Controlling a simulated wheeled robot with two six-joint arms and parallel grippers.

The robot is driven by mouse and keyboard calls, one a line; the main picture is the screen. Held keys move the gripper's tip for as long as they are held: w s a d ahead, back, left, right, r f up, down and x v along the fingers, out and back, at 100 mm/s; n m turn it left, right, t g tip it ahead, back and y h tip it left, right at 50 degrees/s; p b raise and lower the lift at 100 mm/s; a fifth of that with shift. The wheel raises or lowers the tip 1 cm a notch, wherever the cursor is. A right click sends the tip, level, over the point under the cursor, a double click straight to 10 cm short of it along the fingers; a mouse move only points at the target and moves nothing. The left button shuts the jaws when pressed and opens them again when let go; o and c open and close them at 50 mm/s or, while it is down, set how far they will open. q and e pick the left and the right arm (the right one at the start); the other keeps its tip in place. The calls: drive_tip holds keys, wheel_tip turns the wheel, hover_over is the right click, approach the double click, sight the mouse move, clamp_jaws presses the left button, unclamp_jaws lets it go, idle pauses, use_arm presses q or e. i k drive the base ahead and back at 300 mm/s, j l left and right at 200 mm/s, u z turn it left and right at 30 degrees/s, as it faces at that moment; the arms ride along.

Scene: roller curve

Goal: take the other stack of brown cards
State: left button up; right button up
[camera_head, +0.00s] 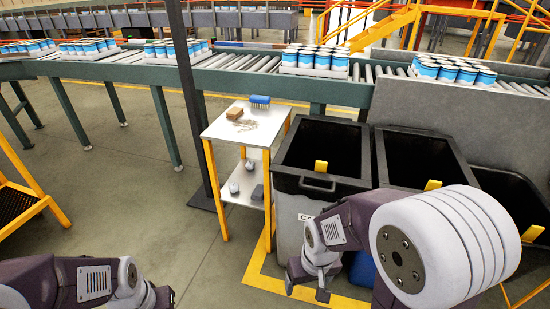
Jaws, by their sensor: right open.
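A small brown block (234,113), which looks like a stack of brown cards, lies on the white top of a small yellow-legged table (262,135). I see no second brown stack. My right gripper (307,287) is open and empty, pointing down in front of the dark bins, to the right of and nearer than the table. My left gripper (163,298) is at the bottom left, mostly dark and cut by the frame edge; its fingers do not show clearly. Both grippers are well apart from the brown stack.
A blue brush (260,101) and loose scraps lie near the brown stack. The lower shelf (248,188) holds small grey items. Dark bins (322,150) stand right of the table. A roller conveyor (240,62) with trays of cans runs behind. A dark post (184,90) stands left.

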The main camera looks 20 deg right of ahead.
sight(235, 112)
drive_tip(key=i+j+z, duration=0.6)
drive_tip(key=j, duration=0.3)
drive_tip(key=i+j+z, duration=0.15)
drive_tip(key=i+j, duration=0.15)
drive_tip(key=i+j+z, duration=0.2)
drive_tip(key=j, duration=0.25)
drive_tip(key=i+j+z, duration=0.2)
drive_tip(key=j, duration=0.2)
